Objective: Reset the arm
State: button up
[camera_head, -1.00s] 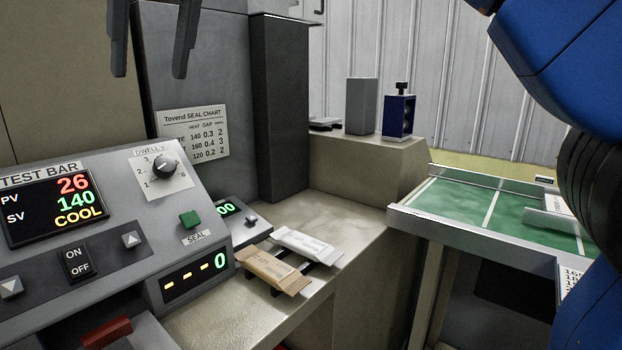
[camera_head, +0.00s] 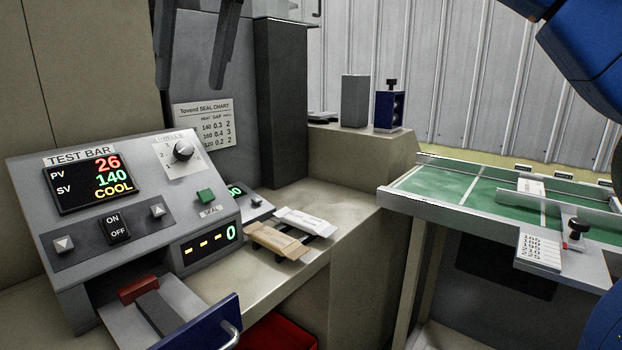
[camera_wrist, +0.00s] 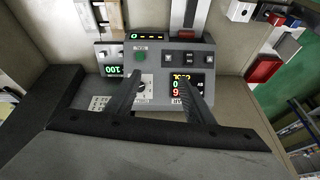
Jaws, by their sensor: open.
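My gripper (camera_wrist: 160,95) shows in the wrist view with its two dark fingers spread apart and nothing between them. Its fingers (camera_head: 195,50) also hang at the top left of the head view, above the test bar machine (camera_head: 130,200). The fingers are clear of the panel in the head view. My blue arm (camera_head: 585,60) shows at the right edge of the head view. The panel display reads 26, 140 and COOL.
A tan wrapper (camera_head: 278,240) and a white wrapper (camera_head: 303,220) lie on the ledge right of the machine. A green-topped table (camera_head: 480,195) stands at the right. A blue drawer front (camera_head: 215,325) and a red bin (camera_head: 275,332) are low at the front.

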jog(key=w+d+f+m+h, duration=0.1)
jog(key=w+d+f+m, duration=0.1)
jog(key=d+f, duration=0.85)
jog(key=w+d+f+m+h, duration=0.15)
jog(key=d+f, duration=0.55)
jog(key=d, duration=0.7)
jog(key=s+d+f+m, duration=0.1)
jog(key=s+d+f, duration=0.2)
jog(key=d+f, duration=0.3)
jog(key=s+d+f+m+t+h, duration=0.1)
jog(key=d+f, duration=0.6)
jog(key=f, duration=0.7)
jog(key=s+d+f+m+t, duration=0.1)
jog(key=s+d+f+m, duration=0.2)
jog(key=s+d+f, duration=0.3)
notch_tip(320, 180, down, 4)
jog(key=shift+d+r, duration=0.1)
jog(key=shift+d, duration=0.35)
jog(key=shift+m, duration=0.25)
